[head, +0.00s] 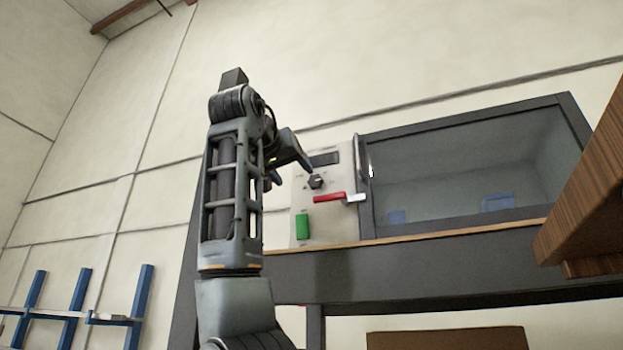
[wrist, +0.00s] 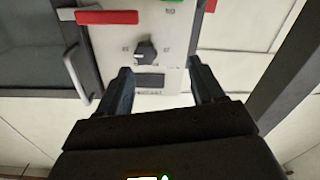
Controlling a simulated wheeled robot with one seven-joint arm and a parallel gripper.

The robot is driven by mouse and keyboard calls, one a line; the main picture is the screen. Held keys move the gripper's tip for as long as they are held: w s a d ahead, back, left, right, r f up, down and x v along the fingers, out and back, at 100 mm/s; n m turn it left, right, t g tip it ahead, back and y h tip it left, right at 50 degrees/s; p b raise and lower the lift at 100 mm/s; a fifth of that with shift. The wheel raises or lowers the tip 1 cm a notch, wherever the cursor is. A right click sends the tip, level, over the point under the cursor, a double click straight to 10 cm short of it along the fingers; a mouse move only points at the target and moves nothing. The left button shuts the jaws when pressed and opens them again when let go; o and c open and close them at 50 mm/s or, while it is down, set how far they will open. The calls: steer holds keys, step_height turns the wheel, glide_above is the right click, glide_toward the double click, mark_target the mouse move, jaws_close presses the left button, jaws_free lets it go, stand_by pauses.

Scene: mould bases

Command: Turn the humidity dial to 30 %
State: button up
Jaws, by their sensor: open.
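The dial (head: 315,181) is a small dark knob on a pale control panel (head: 342,222), left of a glass-fronted chamber. It also shows in the wrist view (wrist: 146,50), where the panel appears upside down. Small marks surround the knob, but the setting cannot be read. My gripper (head: 289,172) is in front of the panel, just left of the dial in the head view. In the wrist view my gripper (wrist: 159,67) has its two fingers spread apart with nothing between them, and the dial lies beyond the fingertips, nearer the left finger. The fingers do not appear to touch it.
A dark display (head: 325,158) is above the dial. A red lever (head: 328,197) and a green button (head: 302,226) are below it. The chamber's door handle (wrist: 75,72) stands out beside the panel. A wooden edge (head: 585,200) juts in at the right. Blue racks (head: 75,308) stand at left.

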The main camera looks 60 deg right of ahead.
mark_target(314, 180)
steer(key=shift+m, duration=0.3)
steer(key=d, duration=0.2)
steer(key=d+r+p, duration=0.1)
steer(key=d, duration=0.2)
steer(key=s+d+r+p, duration=0.1)
steer(key=d, duration=0.1)
steer(key=shift+d, duration=0.25)
steer(key=shift+f, duration=0.1)
steer(key=c, duration=1.1)
